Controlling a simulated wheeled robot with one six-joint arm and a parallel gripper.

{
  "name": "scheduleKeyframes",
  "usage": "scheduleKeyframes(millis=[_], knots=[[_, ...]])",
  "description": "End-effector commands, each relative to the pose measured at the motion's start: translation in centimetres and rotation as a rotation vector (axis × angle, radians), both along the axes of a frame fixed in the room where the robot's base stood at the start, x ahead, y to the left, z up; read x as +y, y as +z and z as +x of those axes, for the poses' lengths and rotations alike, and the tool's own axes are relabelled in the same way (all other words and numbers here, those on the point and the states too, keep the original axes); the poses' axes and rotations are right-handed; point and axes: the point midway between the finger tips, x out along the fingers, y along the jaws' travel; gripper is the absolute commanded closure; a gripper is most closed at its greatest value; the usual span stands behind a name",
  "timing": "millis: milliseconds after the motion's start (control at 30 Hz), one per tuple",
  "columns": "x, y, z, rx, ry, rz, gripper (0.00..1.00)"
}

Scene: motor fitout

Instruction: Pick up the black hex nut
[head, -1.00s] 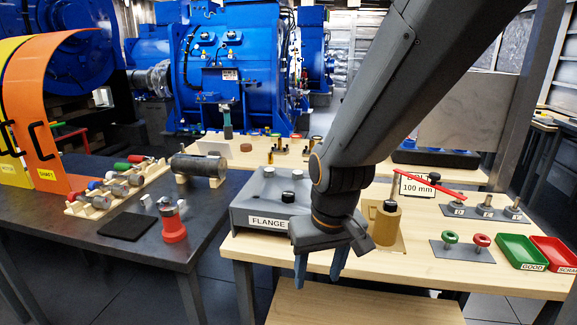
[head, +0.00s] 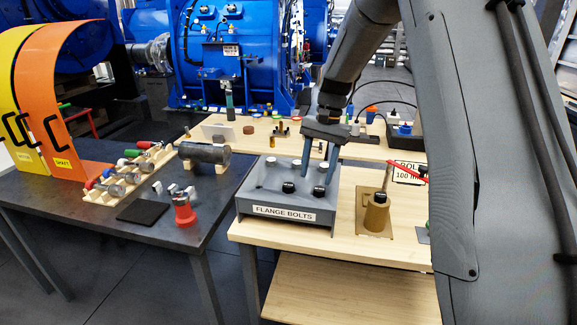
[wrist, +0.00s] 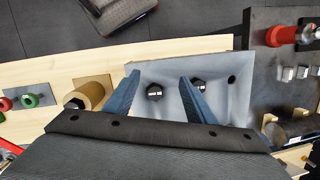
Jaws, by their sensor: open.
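Another black hex top (head: 380,197) sits on a brass cylinder (head: 376,218) to the right. My gripper (head: 316,175) is open and empty over the box. I cannot tell which is the task's nut.
A dark table (head: 100,225) on the left holds a red-based stand (head: 184,214), a black mat (head: 141,209) and a rack of coloured-handled tools (head: 130,178). A dark cylinder (head: 205,153) lies on wooden supports. My arm covers the right side of the head view.

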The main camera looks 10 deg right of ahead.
Motion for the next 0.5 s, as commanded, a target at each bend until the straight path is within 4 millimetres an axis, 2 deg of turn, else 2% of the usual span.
scheduleKeyframes(millis=[33, 200, 400, 500], knots=[[-0.2, -0.2, 1.4, 0.022, -0.032, 0.011, 0.50], [-0.5, -0.3, 4.5, 0.088, -0.126, 0.046, 0.50], [-0.9, -0.6, 7.3, 0.159, -0.214, 0.080, 0.50], [-1.0, -0.6, 7.9, 0.181, -0.239, 0.090, 0.50]])
